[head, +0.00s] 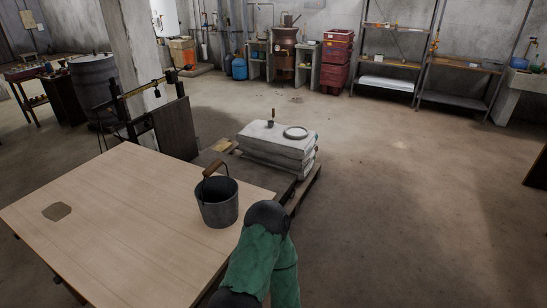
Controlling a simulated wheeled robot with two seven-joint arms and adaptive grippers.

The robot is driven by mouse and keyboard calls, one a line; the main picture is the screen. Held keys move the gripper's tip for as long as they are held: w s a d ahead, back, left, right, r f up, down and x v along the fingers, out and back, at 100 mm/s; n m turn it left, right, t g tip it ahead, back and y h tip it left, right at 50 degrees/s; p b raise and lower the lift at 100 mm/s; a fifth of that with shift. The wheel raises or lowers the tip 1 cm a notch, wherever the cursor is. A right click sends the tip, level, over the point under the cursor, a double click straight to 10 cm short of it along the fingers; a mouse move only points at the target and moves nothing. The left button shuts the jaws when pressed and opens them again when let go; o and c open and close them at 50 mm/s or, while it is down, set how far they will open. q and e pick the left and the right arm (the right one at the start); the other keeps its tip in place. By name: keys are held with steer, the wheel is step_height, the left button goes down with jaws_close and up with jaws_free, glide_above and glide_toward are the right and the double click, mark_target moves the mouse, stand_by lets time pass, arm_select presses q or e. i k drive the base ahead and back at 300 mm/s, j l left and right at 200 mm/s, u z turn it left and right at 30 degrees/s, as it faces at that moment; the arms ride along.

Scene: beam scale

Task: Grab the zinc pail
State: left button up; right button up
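The zinc pail (217,207) is a dark grey metal bucket with a wooden grip on its raised handle. It stands upright on the right part of the light wooden table (125,215), near the table's right edge. Its open top shows a dark inside, and I cannot see anything in it. One of my arms, green with dark joints, comes up from the bottom edge just right of the pail, apart from it in the picture. Neither of my grippers shows in the head view.
White sacks (262,150) lie stacked on a pallet behind the pail, with a grey ring plate (296,132) and a small scoop (270,120) on top. The beam scale (142,95) stands behind the table. A dark patch (57,211) marks the table's left. The floor at right is clear.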

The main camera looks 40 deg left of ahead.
mark_target(217, 197)
steer(key=i+u, duration=0.25)
steer(key=i, duration=0.7)
steer(key=i+u, duration=0.2)
steer(key=i, duration=0.7)
steer(key=i+u, duration=0.15)
steer(key=u, duration=0.25)
steer(key=i+u, duration=0.1)
steer(key=u, duration=0.3)
steer(key=i+l+u, duration=0.15)
steer(key=u, duration=0.3)
steer(key=i+l+u, duration=0.1)
steer(key=u, duration=0.3)
